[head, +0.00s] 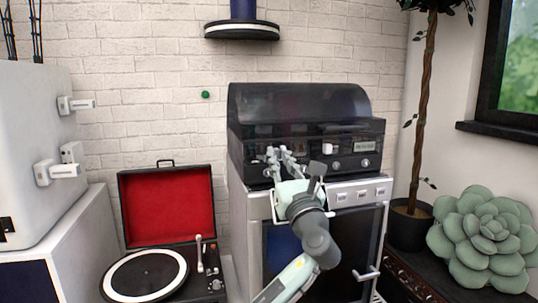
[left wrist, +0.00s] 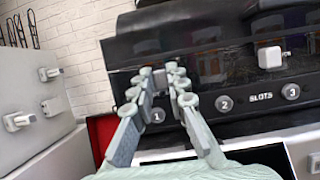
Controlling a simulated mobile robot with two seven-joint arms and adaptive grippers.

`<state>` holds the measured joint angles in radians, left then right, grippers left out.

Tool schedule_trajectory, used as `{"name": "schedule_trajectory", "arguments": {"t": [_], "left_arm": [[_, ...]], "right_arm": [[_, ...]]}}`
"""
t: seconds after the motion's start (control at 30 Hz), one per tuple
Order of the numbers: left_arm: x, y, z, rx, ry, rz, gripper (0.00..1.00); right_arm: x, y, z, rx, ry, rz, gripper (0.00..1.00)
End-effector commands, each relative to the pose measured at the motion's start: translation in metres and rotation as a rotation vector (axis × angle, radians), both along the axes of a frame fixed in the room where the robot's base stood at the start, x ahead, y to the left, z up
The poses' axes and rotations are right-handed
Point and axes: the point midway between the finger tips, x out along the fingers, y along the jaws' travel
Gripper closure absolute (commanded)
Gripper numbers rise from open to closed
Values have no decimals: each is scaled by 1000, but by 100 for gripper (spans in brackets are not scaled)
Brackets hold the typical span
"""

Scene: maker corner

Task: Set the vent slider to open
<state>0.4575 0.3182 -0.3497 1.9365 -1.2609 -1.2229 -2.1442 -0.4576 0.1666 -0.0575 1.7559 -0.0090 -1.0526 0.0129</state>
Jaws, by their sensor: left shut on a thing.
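A black machine (head: 245,135) with a clear dark lid stands on a white cabinet, and its front panel faces me. My left gripper (head: 280,153) reaches the left part of that panel. In the left wrist view, my left gripper (left wrist: 168,72) is shut on a small grey knob (left wrist: 160,78) on the panel, mostly hidden between the fingertips. This looks like the vent slider, but I cannot read a vent label or its setting. A white square knob (head: 328,148) sits further right on the panel, and it also shows in the left wrist view (left wrist: 270,57). My right gripper is not in view.
Round knobs numbered 1 (left wrist: 157,115), 2 (left wrist: 224,103) and 3 (left wrist: 291,91) line the panel's lower edge. A record player (head: 167,205) with a red-lined lid stands left, a potted tree (head: 408,228) right.

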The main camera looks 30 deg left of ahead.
Motion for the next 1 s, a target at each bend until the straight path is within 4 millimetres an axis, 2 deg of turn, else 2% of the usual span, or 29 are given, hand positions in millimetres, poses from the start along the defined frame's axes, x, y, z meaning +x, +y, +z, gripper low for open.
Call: {"name": "schedule_trajectory", "arguments": {"t": [0.23, 0.27, 0.4, 0.43, 0.77, 1.0], "left_arm": [[3, -3, 0, 3, 1, -12, 100], [3, -3, 0, 3, 1, -12, 83], [3, -3, 0, 3, 1, -12, 66], [3, -3, 0, 3, 1, -11, 64], [1, -5, -1, 2, 1, -9, 64], [-21, -31, -17, -1, 4, -13, 64]], "right_arm": [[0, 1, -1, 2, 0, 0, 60], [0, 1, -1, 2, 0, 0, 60], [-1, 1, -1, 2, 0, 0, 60], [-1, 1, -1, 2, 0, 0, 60], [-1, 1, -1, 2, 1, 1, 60], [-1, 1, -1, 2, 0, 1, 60]]}}
